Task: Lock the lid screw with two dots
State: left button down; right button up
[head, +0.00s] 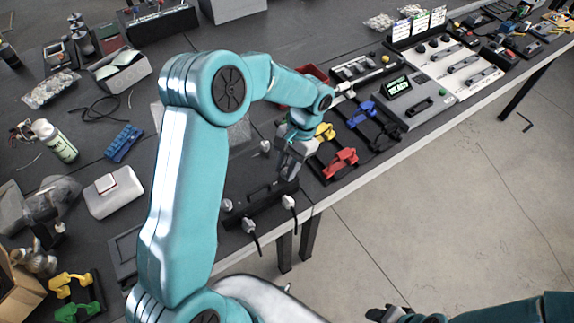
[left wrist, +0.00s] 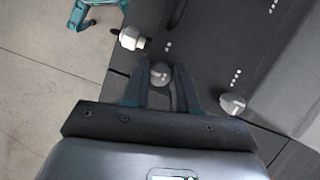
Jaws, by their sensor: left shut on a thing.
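My left gripper (head: 290,172) reaches down over a dark panel at the bench's front edge. In the left wrist view its fingers (left wrist: 161,80) are shut on a grey round-headed lid screw (left wrist: 160,73). Two small white dots (left wrist: 168,46) mark the dark lid surface (left wrist: 195,60) just beyond this screw. Another screw (left wrist: 132,39) lies to its upper left, and a third (left wrist: 232,103) to its right near a row of several dots (left wrist: 237,77). The fingers partly hide the held screw. Part of my right gripper (head: 387,314) shows at the bottom edge; its jaws are unclear.
Red (head: 340,163), yellow (head: 325,131) and blue (head: 362,110) clamp-like parts lie right of my left gripper. A white box (head: 114,192) and a blue block (head: 124,143) lie to the left. Open floor (head: 450,220) lies beyond the bench edge.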

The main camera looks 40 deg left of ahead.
pick_arm(q)
jog(key=c, duration=0.9)
grip_release()
jog(key=v, duration=1.6)
jog(key=shift+w+r, duration=0.1)
jog(key=shift+r, duration=0.05)
